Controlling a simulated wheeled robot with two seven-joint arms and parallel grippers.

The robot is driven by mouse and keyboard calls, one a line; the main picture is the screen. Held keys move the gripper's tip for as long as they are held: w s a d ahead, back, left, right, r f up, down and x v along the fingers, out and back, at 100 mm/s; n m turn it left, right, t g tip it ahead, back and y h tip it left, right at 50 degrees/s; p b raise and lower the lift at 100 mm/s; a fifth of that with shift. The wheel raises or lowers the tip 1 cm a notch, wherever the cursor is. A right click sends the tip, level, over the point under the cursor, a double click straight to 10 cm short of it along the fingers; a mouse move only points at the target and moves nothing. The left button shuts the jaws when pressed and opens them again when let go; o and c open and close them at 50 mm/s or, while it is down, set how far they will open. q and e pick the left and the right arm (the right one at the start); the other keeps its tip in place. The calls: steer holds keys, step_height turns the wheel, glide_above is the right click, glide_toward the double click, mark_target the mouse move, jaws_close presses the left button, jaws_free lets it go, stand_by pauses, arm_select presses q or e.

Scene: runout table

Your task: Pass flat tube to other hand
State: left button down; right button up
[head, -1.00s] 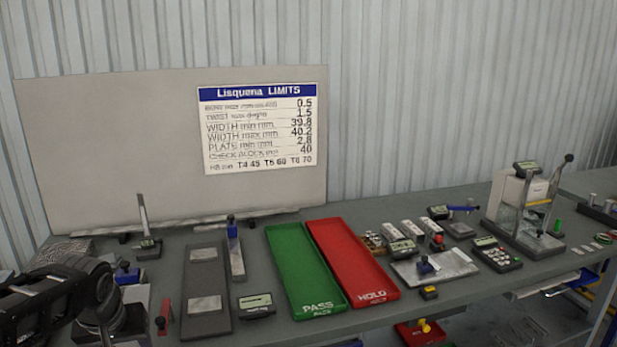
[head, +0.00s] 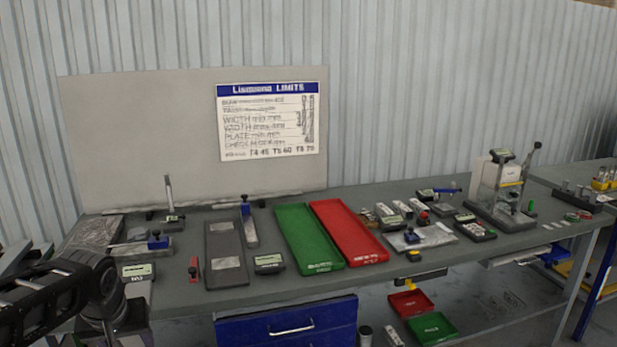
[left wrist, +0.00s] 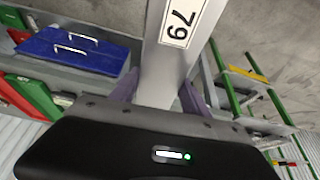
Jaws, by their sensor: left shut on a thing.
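The flat tube (left wrist: 182,50) is a grey metal bar with a white label reading 79. In the left wrist view it runs from the gripper to the top edge of the picture. My left gripper (left wrist: 158,92) is shut on it, with a purple finger on each side. The tube's far end is cut off by the frame. In the head view only my dark left arm shows at the lower left; the tube and the jaws are out of that picture. My right gripper is in neither view.
The runout table (head: 345,282) holds a green PASS tray (head: 309,262), a red HOLD tray (head: 350,240), a dark grey plate (head: 226,270) and several gauges. A limits board (head: 130,140) stands behind. Below are blue drawers (head: 285,326) and a low shelf with red and green bins.

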arm_select(q)
steer(key=w, duration=0.1)
steer(key=w+d+f, duration=0.1)
steer(key=w+f, duration=0.1)
steer(key=shift+d, duration=0.3)
steer(key=d+f+m+h, duration=0.1)
steer(key=d+f+m, duration=0.1)
steer(key=d+f, duration=0.3)
steer(key=w+d+f+m, duration=0.1)
steer(key=d+f, duration=0.4)
steer(key=d, duration=0.5)
steer(key=shift+w+d+f+m+h, duration=0.25)
steer(key=shift+m+h, duration=0.15)
steer(key=shift+m, duration=0.4)
steer(key=d+r+m+h, duration=0.1)
steer(key=d+m, duration=0.3)
steer(key=d, duration=0.4)
steer(key=d+r+m+h, duration=0.2)
steer(key=d+r+m, duration=0.2)
steer(key=d, duration=0.5)
steer(key=shift+s+r+g, duration=0.2)
steer(key=shift+s+g, duration=0.05)
steer(key=shift+g, duration=0.05)
steer(key=shift+d, duration=0.15)
